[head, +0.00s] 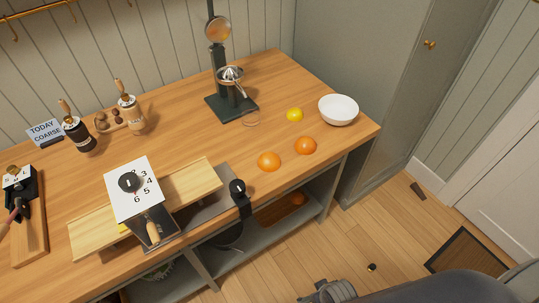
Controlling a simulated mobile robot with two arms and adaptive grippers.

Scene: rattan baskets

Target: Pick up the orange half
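Two orange pieces lie near the wooden counter's front edge: a left one (269,161) and a right one (305,145). Both look rounded, with no clear cut face, so I cannot tell which is a half. A dark grey mechanical part (328,292) at the bottom edge, beside a large grey arm link at bottom right, looks like my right gripper. It is cut off by the frame, well below and apart from the oranges. Its fingers cannot be made out. My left gripper is not in view.
A yellow lemon piece (295,114) and a white bowl (338,110) lie behind the oranges. A dark press stand (231,104) stands at the back. A numbered dial device (134,188) and a black knob-like part (238,187) are to the left. Counter around the oranges is clear.

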